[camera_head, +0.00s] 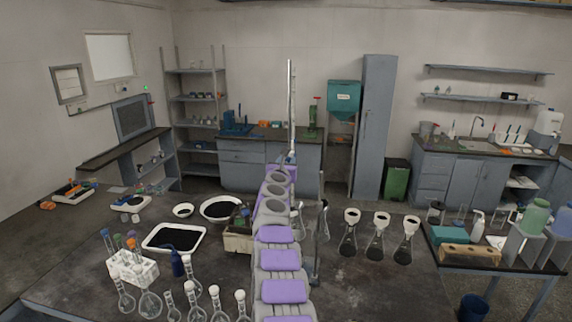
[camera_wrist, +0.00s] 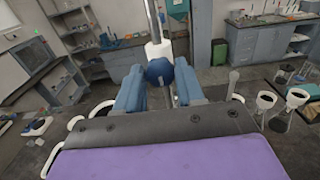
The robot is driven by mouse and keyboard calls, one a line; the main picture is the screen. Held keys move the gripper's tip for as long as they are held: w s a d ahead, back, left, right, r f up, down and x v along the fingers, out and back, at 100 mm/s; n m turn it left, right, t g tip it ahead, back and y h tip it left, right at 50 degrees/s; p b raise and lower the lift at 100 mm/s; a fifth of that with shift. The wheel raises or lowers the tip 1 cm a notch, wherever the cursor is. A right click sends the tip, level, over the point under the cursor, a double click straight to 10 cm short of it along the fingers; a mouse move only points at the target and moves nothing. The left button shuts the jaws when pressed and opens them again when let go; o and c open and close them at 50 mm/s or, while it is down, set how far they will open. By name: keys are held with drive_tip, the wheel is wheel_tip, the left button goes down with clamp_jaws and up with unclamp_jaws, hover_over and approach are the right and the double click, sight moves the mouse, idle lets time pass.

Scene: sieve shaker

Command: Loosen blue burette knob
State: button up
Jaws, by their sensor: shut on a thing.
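The blue burette knob (camera_wrist: 160,72) shows in the wrist view as a round blue piece between the two fingers of my gripper (camera_wrist: 160,84). The gripper is shut on it. In the head view, my grey and purple arm reaches forward over the dark bench and hides the gripper's hold. The tall, thin burette (camera_head: 291,105) stands upright beyond the arm's end. The knob is too small and covered to make out clearly there.
Flasks with dark-filled funnels (camera_head: 378,240) stand right of my arm. At left are a white tray of dark material (camera_head: 174,238), a test-tube rack (camera_head: 133,268) and several round-bottomed flasks (camera_head: 150,303) near the front. A wooden box (camera_head: 238,242) sits close beside the arm.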

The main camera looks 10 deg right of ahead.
drive_tip(key=shift+n, duration=0.3)
drive_tip(key=n, duration=0.3)
drive_tip(key=shift+a+n, duration=0.1)
drive_tip(key=shift+n, duration=0.3)
drive_tip(key=n+p, duration=0.1)
drive_tip(key=n, duration=0.3)
drive_tip(key=shift+a+r+n, duration=0.1)
drive_tip(key=shift+n, duration=0.2)
drive_tip(key=n+p, duration=0.2)
drive_tip(key=n, duration=0.1)
drive_tip(key=shift+n+p, duration=0.3)
drive_tip(key=shift+p, duration=0.05)
drive_tip(key=n+p, duration=0.3)
drive_tip(key=n, duration=0.1)
drive_tip(key=shift+f+n+p, duration=0.25)
drive_tip(key=shift+n+p, duration=0.25)
drive_tip(key=shift+n, duration=0.2)
drive_tip(key=shift+f, duration=0.15)
drive_tip(key=o, duration=1)
drive_tip(key=shift+w+a, duration=0.15)
drive_tip(key=shift+w, duration=0.05)
drive_tip(key=shift+s+a, duration=0.1)
